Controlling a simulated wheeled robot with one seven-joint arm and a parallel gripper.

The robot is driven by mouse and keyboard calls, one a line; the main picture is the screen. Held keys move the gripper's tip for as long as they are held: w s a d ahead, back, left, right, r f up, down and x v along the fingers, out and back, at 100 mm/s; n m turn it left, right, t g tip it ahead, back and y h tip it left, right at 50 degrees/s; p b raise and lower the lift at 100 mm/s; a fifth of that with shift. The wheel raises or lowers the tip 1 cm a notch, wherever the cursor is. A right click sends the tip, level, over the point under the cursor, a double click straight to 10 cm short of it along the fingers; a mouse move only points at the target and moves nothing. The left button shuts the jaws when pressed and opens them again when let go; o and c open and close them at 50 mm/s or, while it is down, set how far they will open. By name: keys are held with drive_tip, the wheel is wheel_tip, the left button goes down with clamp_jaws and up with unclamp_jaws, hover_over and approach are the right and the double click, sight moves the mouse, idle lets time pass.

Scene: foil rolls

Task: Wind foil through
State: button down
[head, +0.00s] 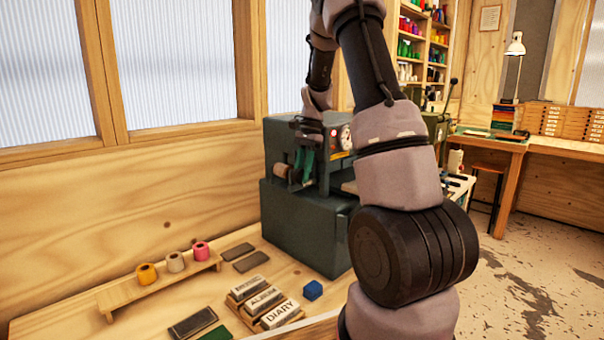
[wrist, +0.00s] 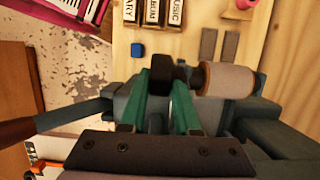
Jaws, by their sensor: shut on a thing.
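The dark green machine (head: 300,222) stands on the wooden bench in the head view. A pale tan roll (wrist: 230,80) sits on its side, with a dark knob (wrist: 166,74) at the roll's near end in the wrist view; the roll also shows in the head view (head: 281,171). My gripper (head: 303,172) reaches the machine's upper front, and its green fingers (wrist: 166,85) are shut on the dark knob. No loose foil strip can be made out. Yellow (head: 147,273), beige (head: 176,262) and pink (head: 200,251) rolls stand on a low wooden rack (head: 160,286).
Lettered blocks (head: 265,303) lie in a wooden holder on the bench, beside a small blue cube (head: 313,290). Flat dark pads (head: 245,256) lie near the machine. A gauge (head: 345,136) is on the machine's upper front. The bench left of the machine has bare wood.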

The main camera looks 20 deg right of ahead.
drive_tip(key=c, duration=0.6)
unclamp_jaws()
drive_tip(key=shift+c, duration=0.2)
drive_tip(key=v, duration=1)
drive_tip(key=shift+r, duration=0.4)
drive_tip(key=shift+w+d, duration=0.1)
